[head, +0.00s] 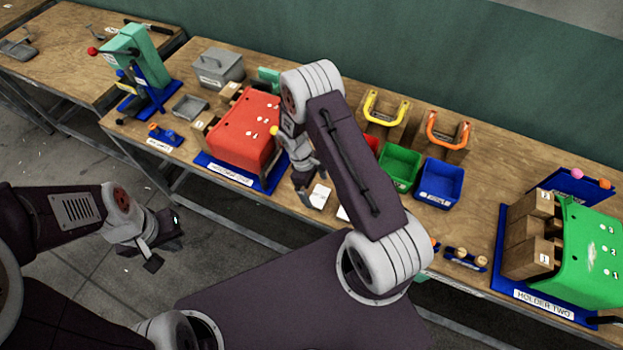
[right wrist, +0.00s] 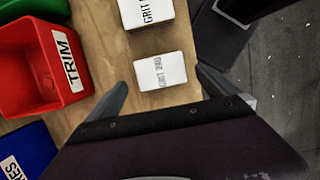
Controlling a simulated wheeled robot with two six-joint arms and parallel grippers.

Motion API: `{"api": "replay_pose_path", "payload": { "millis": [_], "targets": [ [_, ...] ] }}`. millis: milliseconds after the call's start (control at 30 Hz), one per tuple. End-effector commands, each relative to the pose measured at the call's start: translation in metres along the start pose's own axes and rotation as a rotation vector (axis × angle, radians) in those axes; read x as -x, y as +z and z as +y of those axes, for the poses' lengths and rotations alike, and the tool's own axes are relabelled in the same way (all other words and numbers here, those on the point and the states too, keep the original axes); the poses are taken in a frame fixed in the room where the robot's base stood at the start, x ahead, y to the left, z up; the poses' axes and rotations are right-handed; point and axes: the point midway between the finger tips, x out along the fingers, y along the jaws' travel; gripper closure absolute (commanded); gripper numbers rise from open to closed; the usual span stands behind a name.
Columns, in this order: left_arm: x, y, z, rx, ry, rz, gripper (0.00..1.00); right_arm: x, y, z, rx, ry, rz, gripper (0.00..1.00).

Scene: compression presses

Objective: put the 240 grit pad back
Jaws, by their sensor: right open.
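The 240 grit pad is a small white block (right wrist: 161,73) marked GRIT 240, lying flat on the wooden table in the right wrist view. In the head view it is the left one of two white pads (head: 320,196), near the table's front edge. My right gripper (right wrist: 161,79) is open, its fingertips on either side of the pad with gaps showing. In the head view my right gripper (head: 303,182) is just left of the pad, partly hidden by my arm. My left gripper (head: 163,240) looks open and empty, over the floor in front of the table.
A second white GRIT pad (right wrist: 146,12) lies beside it. A red TRIM bin (right wrist: 45,65), a green bin (head: 400,167) and a blue bin (head: 438,181) stand behind the pads. A red press (head: 243,130) is left, a green press (head: 585,255) right.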

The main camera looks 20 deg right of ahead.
Motion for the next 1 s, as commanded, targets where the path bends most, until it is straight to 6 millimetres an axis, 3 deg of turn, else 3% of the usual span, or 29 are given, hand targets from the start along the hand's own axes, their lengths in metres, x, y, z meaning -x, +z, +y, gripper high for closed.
{"api": "replay_pose_path", "payload": {
  "millis": [100,300,600,800,1000],
  "targets": [
    [-0.011,0.001,0.000,0.000,0.000,0.000,1.00,0.028,-0.002,0.001,0.000,0.004,0.006,0.02],
    [-0.018,0.002,0.000,0.000,0.000,0.000,1.00,0.067,-0.001,0.000,0.001,0.002,0.003,0.02],
    [-0.018,0.002,0.000,0.000,0.000,0.000,1.00,0.086,0.004,-0.003,-0.028,0.000,0.018,0.02],
    [-0.018,0.002,0.000,0.000,0.000,0.000,1.00,0.141,0.044,-0.041,-0.343,-0.023,0.187,0.02],
    [-0.019,0.002,0.000,0.000,0.000,0.000,1.00,0.164,0.088,-0.083,-0.657,-0.066,0.341,0.02]
  ]
}}
